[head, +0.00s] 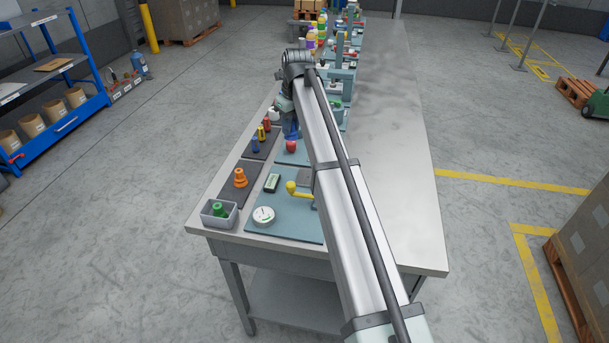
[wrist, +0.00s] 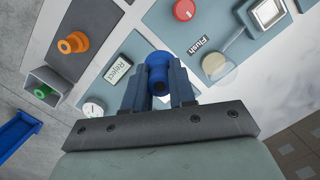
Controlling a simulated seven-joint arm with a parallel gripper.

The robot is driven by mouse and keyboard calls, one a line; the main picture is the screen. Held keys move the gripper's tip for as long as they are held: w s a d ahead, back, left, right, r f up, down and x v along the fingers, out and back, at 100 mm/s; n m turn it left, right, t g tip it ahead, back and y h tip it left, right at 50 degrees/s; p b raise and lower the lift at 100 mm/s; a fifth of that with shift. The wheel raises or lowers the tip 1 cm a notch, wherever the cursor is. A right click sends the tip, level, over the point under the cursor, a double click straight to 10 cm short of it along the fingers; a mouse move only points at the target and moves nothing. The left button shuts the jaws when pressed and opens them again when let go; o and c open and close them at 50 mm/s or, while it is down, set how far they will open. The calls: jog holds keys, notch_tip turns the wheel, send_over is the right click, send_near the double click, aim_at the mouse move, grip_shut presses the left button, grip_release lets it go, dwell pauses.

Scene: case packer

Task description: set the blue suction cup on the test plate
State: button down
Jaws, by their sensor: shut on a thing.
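The blue suction cup (wrist: 158,68) is between the two fingers of my gripper (wrist: 158,84), which is shut on it. In the head view, blue shows under the arm's far end (head: 290,131), above the bench; the fingers there are small and partly hidden. A square pale plate (wrist: 268,13) sits on a blue-grey panel at the upper right of the wrist view, apart from the cup. It may be the test plate, but I cannot tell for sure. In the head view my arm covers part of that area.
An orange cup (wrist: 73,43) stands on a dark mat. A green cup (head: 219,209) is in a grey bin (head: 206,218). A gauge (head: 264,216), a yellow-knobbed lever (head: 292,187) and a red knob (head: 291,146) are on the panels. The bench's right side (head: 385,180) is clear.

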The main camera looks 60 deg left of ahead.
jog(key=shift+d+n, duration=1.3)
jog(key=shift+d, duration=2.9)
jog(key=shift+w+f, duration=0.15)
jog(key=shift+f, duration=2.4)
jog(key=shift+w+f, duration=0.15)
jog(key=shift+f, duration=2.35)
jog(key=shift+f, duration=0.2)
jog(key=c, duration=0.9)
grip_release()
jog(key=shift+c, duration=0.2)
notch_tip(320, 180, up, 12)
jog(key=d, duration=0.1)
jog(key=shift+w+d+r, duration=0.15)
jog(key=shift+w+d, duration=0.15)
jog(key=shift+w, duration=0.05)
